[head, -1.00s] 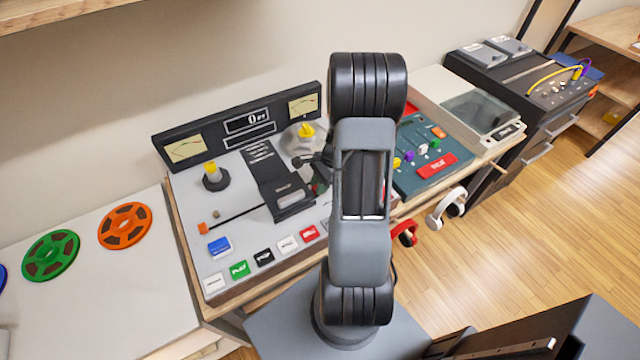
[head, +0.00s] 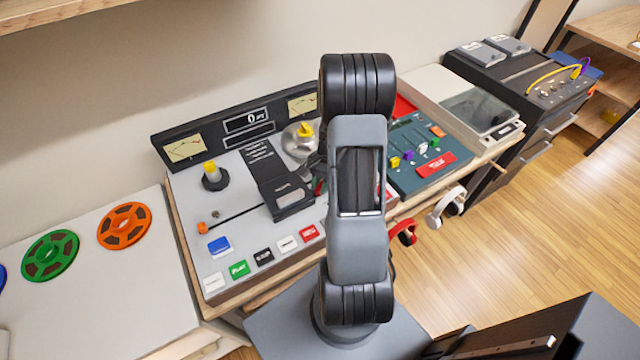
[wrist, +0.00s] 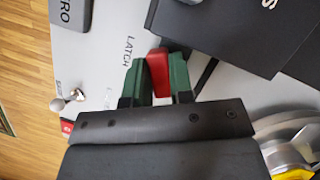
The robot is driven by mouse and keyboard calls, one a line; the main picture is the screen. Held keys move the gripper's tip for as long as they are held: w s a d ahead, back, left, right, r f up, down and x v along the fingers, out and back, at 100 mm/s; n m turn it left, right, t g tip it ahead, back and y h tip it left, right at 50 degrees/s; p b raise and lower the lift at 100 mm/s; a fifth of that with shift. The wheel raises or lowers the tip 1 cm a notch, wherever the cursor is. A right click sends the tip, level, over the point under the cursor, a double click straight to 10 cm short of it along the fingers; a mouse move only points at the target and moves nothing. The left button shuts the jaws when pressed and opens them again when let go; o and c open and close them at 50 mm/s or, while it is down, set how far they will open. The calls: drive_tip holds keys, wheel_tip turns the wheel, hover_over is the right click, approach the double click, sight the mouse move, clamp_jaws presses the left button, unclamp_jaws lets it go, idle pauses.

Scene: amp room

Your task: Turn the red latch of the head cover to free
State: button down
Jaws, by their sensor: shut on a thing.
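The red latch (wrist: 158,72) stands between my gripper's green fingertips in the wrist view, beside the printed word LATCH on the pale deck top. My gripper (wrist: 160,80) is shut on it, with a finger on each side. The black head cover (wrist: 225,32) lies just beyond the latch at the upper right of the wrist view. In the head view the head cover (head: 288,196) sits in the middle of the tape deck. My arm hides most of the gripper and latch there.
A silver spindle with a yellow knob (head: 304,133) stands behind the cover, close to my arm. Several push buttons (head: 263,256) line the deck's front. A mixer panel (head: 425,165) is to the right. Orange (head: 124,226) and green reels (head: 50,256) lie on the left table.

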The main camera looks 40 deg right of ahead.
drive_tip(key=n, duration=0.2)
drive_tip(key=n+g+h, duration=0.1)
drive_tip(key=n, duration=0.1)
drive_tip(key=n+g, duration=0.1)
drive_tip(key=n, duration=0.1)
drive_tip(key=shift+s+d+n+h, duration=0.2)
drive_tip(key=shift+s+n+h, duration=0.05)
drive_tip(key=shift+n+h, duration=0.05)
drive_tip(key=n, duration=0.1)
drive_tip(key=n+h, duration=0.1)
drive_tip(key=n, duration=0.1)
drive_tip(key=n+h, duration=0.1)
drive_tip(key=n, duration=0.1)
drive_tip(key=shift+s+d+g, duration=0.1)
drive_tip(key=shift+d+g, duration=0.15)
drive_tip(key=shift+g, duration=0.15)
drive_tip(key=shift+n, duration=0.4)
drive_tip(key=c, duration=1)
unclamp_jaws()
drive_tip(key=shift+r, duration=0.1)
drive_tip(key=v, duration=1.3)
drive_tip(key=shift+r+b, duration=0.3)
drive_tip(key=shift+b, duration=0.05)
